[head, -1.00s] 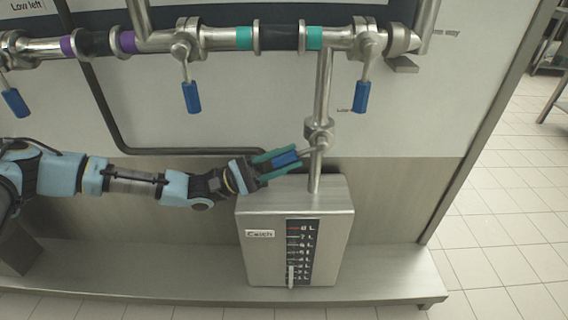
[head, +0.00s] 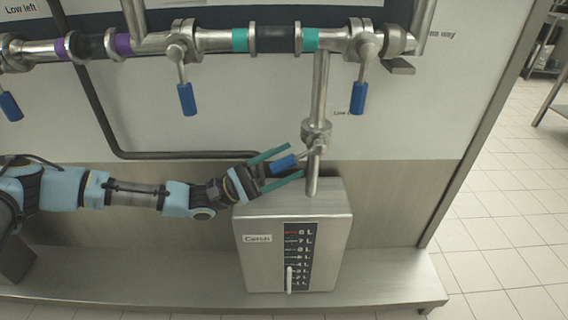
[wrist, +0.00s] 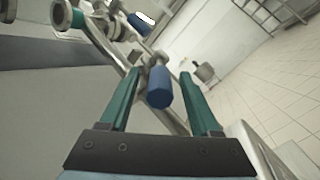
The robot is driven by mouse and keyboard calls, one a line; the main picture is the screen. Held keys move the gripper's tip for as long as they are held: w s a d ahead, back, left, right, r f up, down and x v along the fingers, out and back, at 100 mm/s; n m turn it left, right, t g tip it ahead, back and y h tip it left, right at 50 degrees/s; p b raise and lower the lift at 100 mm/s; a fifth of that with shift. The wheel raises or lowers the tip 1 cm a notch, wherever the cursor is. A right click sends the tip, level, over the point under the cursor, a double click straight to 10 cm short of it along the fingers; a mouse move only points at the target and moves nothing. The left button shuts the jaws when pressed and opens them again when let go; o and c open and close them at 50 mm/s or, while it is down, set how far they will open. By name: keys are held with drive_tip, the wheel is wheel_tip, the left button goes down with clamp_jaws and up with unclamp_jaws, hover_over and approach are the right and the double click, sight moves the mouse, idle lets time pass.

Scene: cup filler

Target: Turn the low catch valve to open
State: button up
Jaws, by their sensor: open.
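The low catch valve (head: 316,134) sits on the vertical pipe above the catch tank (head: 293,245). Its blue-gripped handle (head: 284,162) sticks out to the left and slightly down, roughly across the pipe. My gripper (head: 277,167) is open, with one green finger above the handle and one below it, and a gap shows on both sides. In the wrist view the blue handle (wrist: 159,87) lies between the two spread fingers (wrist: 160,98), apart from both. The tank's scale shows a white marker near the bottom.
Several more blue-handled valves hang from the horizontal pipe above, among them one at the upper middle (head: 187,98) and one at the right (head: 358,98). A dark bent tube (head: 180,155) runs along the panel behind my arm.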

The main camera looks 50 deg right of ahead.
drive_tip(key=b+v, duration=0.1)
drive_tip(key=v, duration=0.9)
drive_tip(key=shift+w+a+f, duration=0.2)
drive_tip(key=shift+w+f, duration=0.05)
